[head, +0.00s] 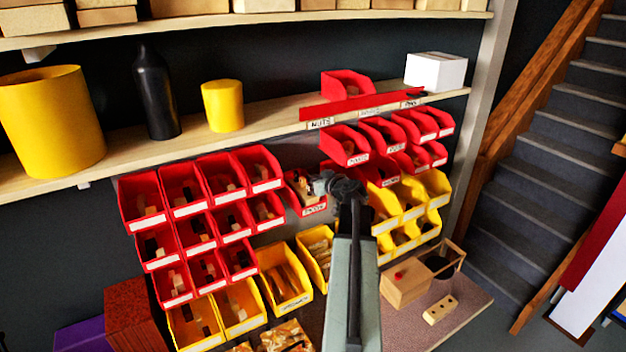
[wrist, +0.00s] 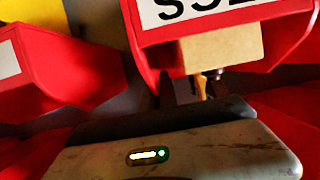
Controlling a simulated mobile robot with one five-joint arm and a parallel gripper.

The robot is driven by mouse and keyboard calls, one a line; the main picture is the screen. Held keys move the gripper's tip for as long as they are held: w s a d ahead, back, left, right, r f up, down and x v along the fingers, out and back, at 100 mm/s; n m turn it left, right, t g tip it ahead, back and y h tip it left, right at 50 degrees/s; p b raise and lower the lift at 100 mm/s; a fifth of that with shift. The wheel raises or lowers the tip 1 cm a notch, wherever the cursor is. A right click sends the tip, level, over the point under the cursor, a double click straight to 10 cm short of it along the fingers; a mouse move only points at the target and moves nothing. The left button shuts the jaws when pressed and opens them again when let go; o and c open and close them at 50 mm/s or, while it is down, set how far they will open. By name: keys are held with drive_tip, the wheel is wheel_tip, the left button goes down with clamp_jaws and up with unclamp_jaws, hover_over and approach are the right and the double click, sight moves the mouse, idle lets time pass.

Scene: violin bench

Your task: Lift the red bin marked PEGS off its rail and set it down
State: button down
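A red bin (head: 293,199) with a white label hangs in the gap between the left and right bin groups; its lettering is too small to read in the head view. In the wrist view a red bin (wrist: 290,45) fills the upper right, its label upside down and cut off, starting with an S, which fits PEGS. A tan block shows just below that label. My gripper (wrist: 195,88) is right at this bin's edge, its dark fingers partly hidden. I cannot tell whether they grip the edge, or whether the bin is still on its rail.
Red and yellow bins (head: 235,270) crowd both sides. Above is a shelf (head: 270,110) with yellow pots, a black bottle (head: 155,95) and a white box (head: 436,71). On the bench (head: 465,300) are a wooden box and block; its right front is partly clear.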

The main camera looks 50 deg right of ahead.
drive_tip(key=shift+r+p, duration=0.7)
drive_tip(key=shift+r, duration=0.1)
drive_tip(key=shift+s+a, duration=0.25)
drive_tip(key=shift+s, duration=0.5)
drive_tip(key=shift+s+a, duration=0.25)
drive_tip(key=shift+s, duration=0.45)
idle(1.2)
